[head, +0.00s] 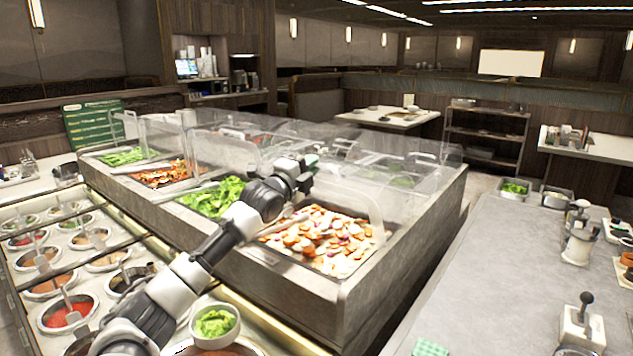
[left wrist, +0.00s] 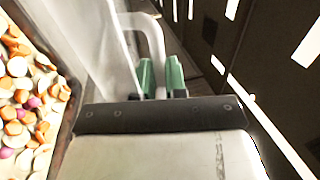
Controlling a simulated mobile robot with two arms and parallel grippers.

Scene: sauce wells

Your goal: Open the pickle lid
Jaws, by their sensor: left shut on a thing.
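My left gripper (head: 309,162) is above the salad counter, over the back of the bin of orange, white and purple chopped pickles (head: 325,240). In the left wrist view its green fingertips (left wrist: 161,76) are shut around the pale bar handle (left wrist: 155,38) of a clear lid. The lid's see-through panel (left wrist: 100,40) runs beside the pickles (left wrist: 22,95). In the head view a clear panel (head: 352,195) rises over the right part of the pickle bin; its exact tilt is hard to tell. My right gripper is not in view.
Bins of leafy greens (head: 213,197) and reddish food (head: 165,174) lie left of the pickles. More clear lids (head: 235,155) stand behind. Sauce wells with ladles (head: 68,312) and a lettuce bowl (head: 214,325) are nearer. A grey counter (head: 490,260) is at the right.

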